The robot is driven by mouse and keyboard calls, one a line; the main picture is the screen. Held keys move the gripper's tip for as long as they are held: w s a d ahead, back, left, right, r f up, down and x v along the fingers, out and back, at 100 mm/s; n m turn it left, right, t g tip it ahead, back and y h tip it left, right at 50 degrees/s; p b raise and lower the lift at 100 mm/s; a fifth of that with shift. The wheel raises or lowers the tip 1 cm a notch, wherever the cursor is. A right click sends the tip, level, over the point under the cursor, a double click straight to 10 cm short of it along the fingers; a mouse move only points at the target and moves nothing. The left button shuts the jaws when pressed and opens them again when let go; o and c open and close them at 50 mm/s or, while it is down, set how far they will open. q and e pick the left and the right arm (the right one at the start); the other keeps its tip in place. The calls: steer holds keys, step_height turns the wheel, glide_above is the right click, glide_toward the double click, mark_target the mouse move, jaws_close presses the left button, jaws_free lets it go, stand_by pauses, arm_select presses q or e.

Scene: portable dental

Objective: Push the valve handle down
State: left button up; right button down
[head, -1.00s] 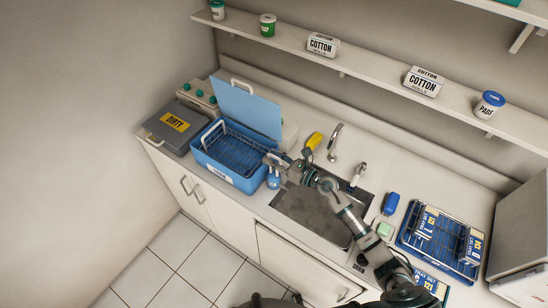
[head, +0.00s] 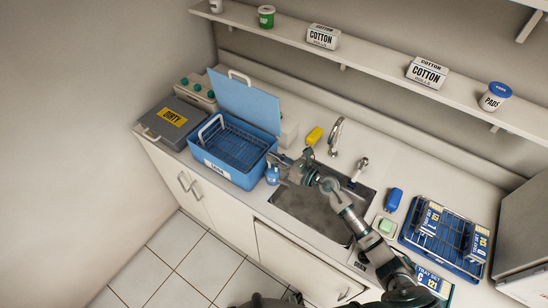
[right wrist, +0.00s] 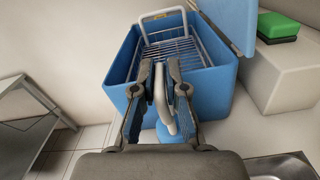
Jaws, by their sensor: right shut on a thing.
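My right gripper (head: 279,160) is at the near right corner of the blue tub (head: 205,155), above a small blue rounded thing (head: 272,175). In the right wrist view its two fingers (right wrist: 160,78) are shut on a grey curved piece (right wrist: 160,100), whose end bends down by the blue rounded thing (right wrist: 165,136). I cannot tell whether this piece is the valve handle. The fingers hide part of it. A metal tap (head: 335,132) and a shorter white-topped fitting (head: 360,167) stand behind the sink. My left gripper is not in view.
The tub's lid (head: 243,98) is open and a wire basket (head: 232,150) sits inside. A grey DIRTY box (head: 150,128) is at left. The sink (head: 310,215) lies under my right arm. A blue rack (head: 415,243) is at right. A shelf (head: 380,72) runs above.

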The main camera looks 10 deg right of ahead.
steer(key=shift+f, duration=0.4)
steer(key=c, duration=1.2)
jaws_free()
steer(key=shift+s+d, duration=0.1)
steer(key=shift+r, duration=0.1)
steer(key=shift+d, duration=0.1)
steer(key=shift+d, duration=0.1)
steer(key=v, duration=1.2)
